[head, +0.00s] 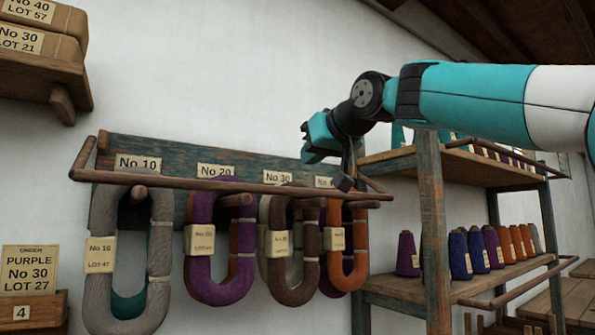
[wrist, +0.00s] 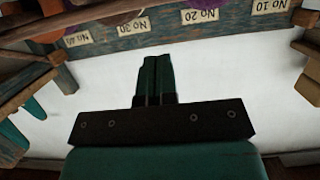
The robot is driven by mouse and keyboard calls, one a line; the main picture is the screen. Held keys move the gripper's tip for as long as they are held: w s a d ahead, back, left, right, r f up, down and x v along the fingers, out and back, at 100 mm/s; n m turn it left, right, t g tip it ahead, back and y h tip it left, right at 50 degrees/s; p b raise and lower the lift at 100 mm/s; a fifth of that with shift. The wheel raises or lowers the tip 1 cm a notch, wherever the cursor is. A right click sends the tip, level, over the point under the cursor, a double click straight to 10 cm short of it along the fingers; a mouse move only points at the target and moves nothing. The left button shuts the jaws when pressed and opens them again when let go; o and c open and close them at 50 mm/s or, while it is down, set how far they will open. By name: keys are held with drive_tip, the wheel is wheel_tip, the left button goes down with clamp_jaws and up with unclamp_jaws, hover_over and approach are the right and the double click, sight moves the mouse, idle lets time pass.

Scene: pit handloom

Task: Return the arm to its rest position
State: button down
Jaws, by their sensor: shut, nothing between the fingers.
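My arm reaches in from the right in the head view, raised in front of the white wall. My gripper (head: 345,180) is at the right end of the yarn rack, in front of it or above its rail; the exact gap cannot be told. In the wrist view my gripper (wrist: 157,60) shows two dark fingers side by side, shut, with nothing held. The rack board (head: 150,150) carries hanks on pegs under number labels. The wrist view shows this board (wrist: 165,30) upside down, past the fingertips.
A wooden rail (head: 230,188) runs along the rack front. Grey (head: 103,260), purple (head: 220,290) and brown (head: 292,285) hanks hang below. A shelf post (head: 433,230) stands right, beside cones (head: 407,255). An order card (head: 29,270) stands lower left. Bare wall is above the rack.

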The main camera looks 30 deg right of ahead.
drive_tip(key=s+a+f+n+g+y, duration=0.1)
drive_tip(key=s+a+f+g, duration=0.15)
drive_tip(key=f, duration=0.55)
drive_tip(key=s+a+f+n+g+y, duration=0.1)
drive_tip(key=s+a+f+g, duration=0.2)
drive_tip(key=f, duration=0.5)
drive_tip(key=s+a+f+n+g, duration=0.1)
drive_tip(key=s+a+f+g, duration=0.2)
drive_tip(key=f, duration=0.4)
drive_tip(key=s+a+f+n+g, duration=0.1)
drive_tip(key=s+a+f+g, duration=0.1)
drive_tip(key=s+f, duration=0.7)
drive_tip(key=s+a+f+n+g, duration=0.1)
drive_tip(key=s+a+f+g, duration=0.2)
drive_tip(key=s+f, duration=0.7)
drive_tip(key=shift+f+n+g, duration=0.4)
drive_tip(key=shift+f+g, duration=0.15)
drive_tip(key=shift+a, duration=0.1)
